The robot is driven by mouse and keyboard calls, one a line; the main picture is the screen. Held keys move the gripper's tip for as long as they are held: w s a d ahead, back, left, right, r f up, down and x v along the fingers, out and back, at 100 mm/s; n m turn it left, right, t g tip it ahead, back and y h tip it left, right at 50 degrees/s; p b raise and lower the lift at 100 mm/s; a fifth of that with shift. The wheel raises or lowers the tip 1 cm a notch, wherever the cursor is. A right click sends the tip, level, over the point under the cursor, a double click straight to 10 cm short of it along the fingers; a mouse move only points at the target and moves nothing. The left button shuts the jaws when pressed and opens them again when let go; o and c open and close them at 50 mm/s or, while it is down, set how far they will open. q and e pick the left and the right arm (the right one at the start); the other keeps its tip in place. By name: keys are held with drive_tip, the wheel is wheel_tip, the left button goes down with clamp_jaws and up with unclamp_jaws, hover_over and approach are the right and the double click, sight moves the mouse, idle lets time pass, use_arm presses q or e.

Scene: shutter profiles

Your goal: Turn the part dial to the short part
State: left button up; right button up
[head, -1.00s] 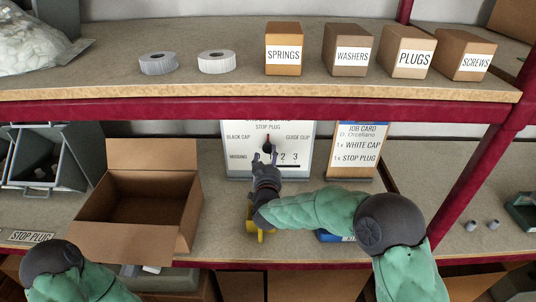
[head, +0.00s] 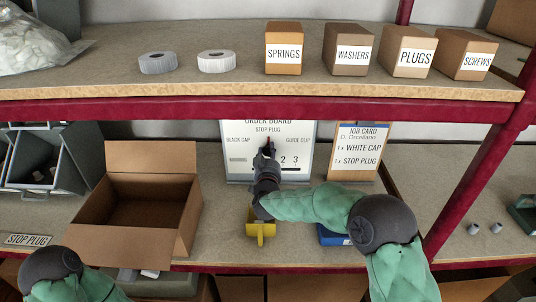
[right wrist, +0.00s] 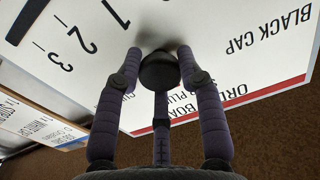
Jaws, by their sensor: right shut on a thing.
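The order board (head: 297,134) stands upright at the back of the lower shelf. It reads STOP PLUG above the dial, BLACK CAP at left and GUIDE CLIP at right, with a numbered row below. The dark dial (head: 269,147) is partly covered by my right gripper (head: 267,157). In the right wrist view the round black dial knob (right wrist: 160,70) sits between the fingers of my right gripper (right wrist: 159,62), which are shut on it. Where its pointer aims is hard to tell. My left gripper is out of view. The job card (head: 358,150) lists 1x WHITE CAP and 1x STOP PLUG.
An open cardboard box (head: 176,235) stands left of the board. A yellow object (head: 262,232) and a blue bin (head: 331,238) lie near my right forearm. The upper shelf edge (head: 200,108) runs above. Two small grey pieces (head: 484,228) lie at right.

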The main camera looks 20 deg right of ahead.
drive_tip(key=shift+f, duration=0.3)
idle(0.5)
drive_tip(key=n+p, duration=0.4)
drive_tip(key=p, duration=0.1)
drive_tip(key=shift+s+n+p, duration=0.15)
drive_tip(key=shift+n+p, duration=0.25)
drive_tip(key=n+p, duration=0.2)
drive_tip(key=n, duration=0.1)
drive_tip(key=shift+p, duration=0.35)
drive_tip(key=shift+f+n+p, duration=0.2)
drive_tip(key=shift+n+p, duration=0.7)
drive_tip(key=shift+n, duration=0.7)
drive_tip(key=o, duration=1.2)
drive_tip(key=shift+c, duration=0.2)
drive_tip(key=shift+d+r, duration=0.1)
drive_tip(key=shift+r, duration=0.1)
drive_tip(key=shift+s+r, duration=0.1)
drive_tip(key=shift+s, duration=0.35)
drive_tip(key=v, duration=1.1)
